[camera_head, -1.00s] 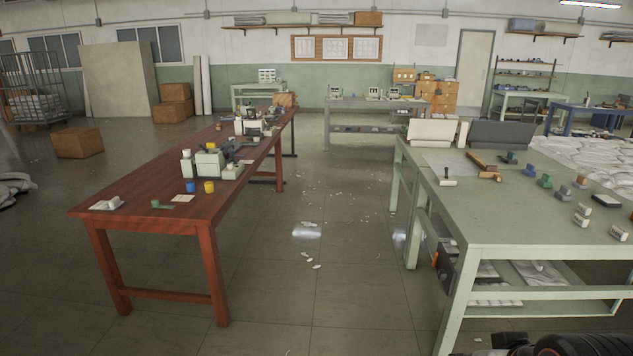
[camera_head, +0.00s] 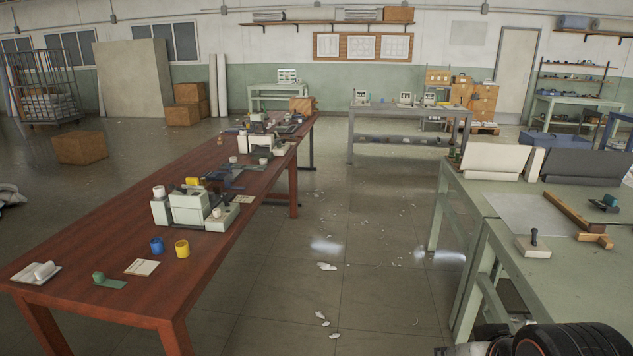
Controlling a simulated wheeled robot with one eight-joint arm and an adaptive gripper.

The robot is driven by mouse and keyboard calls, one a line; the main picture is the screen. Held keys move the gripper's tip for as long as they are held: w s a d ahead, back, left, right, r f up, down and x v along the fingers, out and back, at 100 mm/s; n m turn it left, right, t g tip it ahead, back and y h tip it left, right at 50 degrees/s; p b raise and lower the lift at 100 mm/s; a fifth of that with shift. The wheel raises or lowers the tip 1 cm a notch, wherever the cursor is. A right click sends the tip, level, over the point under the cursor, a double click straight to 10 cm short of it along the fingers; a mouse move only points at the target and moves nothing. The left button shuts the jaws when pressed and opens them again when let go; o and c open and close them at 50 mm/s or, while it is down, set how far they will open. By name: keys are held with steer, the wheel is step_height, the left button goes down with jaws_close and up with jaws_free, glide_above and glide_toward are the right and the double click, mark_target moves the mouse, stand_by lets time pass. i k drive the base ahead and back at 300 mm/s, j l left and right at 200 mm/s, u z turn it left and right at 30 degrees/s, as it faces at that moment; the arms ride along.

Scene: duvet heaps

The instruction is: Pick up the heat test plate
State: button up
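I cannot tell for certain which thing is the heat test plate. One candidate is a flat pale block with a dark upright handle (camera_head: 533,245), at the near left part of the green table (camera_head: 493,228). Another is a small white plate with a rounded white piece on it (camera_head: 37,272), at the near left corner of the red-brown table (camera_head: 82,288). Both lie apart from me and nothing touches them. Dark rounded parts of my own arm show at the bottom right edge. My gripper's fingertips are not visible.
The red-brown table also bears a sewing machine (camera_head: 190,206), a blue spool (camera_head: 156,245) and a yellow spool (camera_head: 182,249). A wooden T-shaped tool (camera_head: 567,212) lies on the green table. The floor aisle (camera_head: 370,290) between the tables is open, with white scraps (camera_head: 326,266).

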mark_target(270, 157)
steer(key=i, duration=2.1)
steer(key=i+l+u, duration=0.15)
steer(key=i+u, duration=0.25)
steer(key=i, duration=0.3)
steer(key=i+l+u, duration=0.4)
steer(key=i, duration=0.3)
steer(key=i+l+u, duration=0.4)
steer(key=i+l, duration=0.2)
steer(key=i+l+u, duration=0.4)
steer(key=i+l, duration=0.15)
steer(key=l, duration=0.25)
